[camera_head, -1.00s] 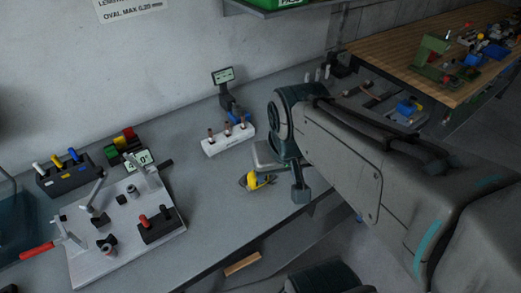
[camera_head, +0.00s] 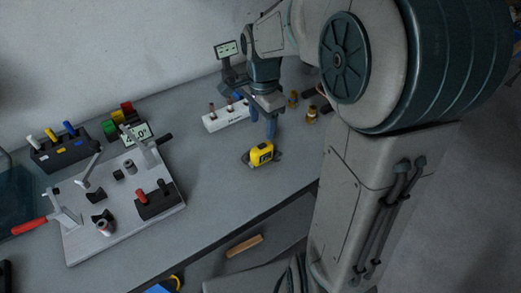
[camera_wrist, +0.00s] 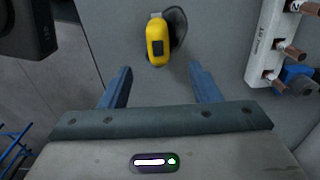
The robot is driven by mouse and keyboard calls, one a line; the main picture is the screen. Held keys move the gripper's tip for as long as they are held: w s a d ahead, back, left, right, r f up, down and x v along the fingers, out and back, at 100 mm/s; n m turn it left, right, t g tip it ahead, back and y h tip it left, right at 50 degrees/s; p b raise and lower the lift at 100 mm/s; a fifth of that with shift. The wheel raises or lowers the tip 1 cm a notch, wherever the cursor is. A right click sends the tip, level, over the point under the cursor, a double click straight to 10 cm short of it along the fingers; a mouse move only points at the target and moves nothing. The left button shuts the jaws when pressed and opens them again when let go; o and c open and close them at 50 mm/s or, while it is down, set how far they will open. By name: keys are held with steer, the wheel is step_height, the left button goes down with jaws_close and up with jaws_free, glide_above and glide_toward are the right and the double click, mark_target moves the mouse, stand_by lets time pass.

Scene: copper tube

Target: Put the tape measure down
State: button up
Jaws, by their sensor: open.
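A yellow tape measure (camera_head: 261,154) with a dark face sits on the grey bench top, on or against a dark flat piece (camera_head: 277,158). In the wrist view the tape measure (camera_wrist: 158,40) lies beyond the fingertips, roughly centred between them, with the dark piece (camera_wrist: 177,28) at its right. My gripper (camera_head: 270,130) is above the bench behind the tape measure in the head view. In the wrist view my gripper's two blue fingers (camera_wrist: 160,78) are spread wide with nothing between them.
A white block (camera_head: 214,122) holding copper tubes stands behind my gripper. Brass-coloured fittings (camera_head: 311,114) stand to the right. A bending jig plate (camera_head: 122,205) with a red-handled lever fills the left. The bench's front edge runs close to the tape measure. Bench left of the tape measure is clear.

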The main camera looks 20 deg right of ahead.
mark_target(262, 146)
step_height(262, 146, down, 5)
steer(key=shift+f, duration=0.2)
steer(key=shift+s+f+p, duration=0.15)
steer(key=shift+f+p, duration=0.3)
steer(key=shift+f, duration=2.3)
jaws_close()
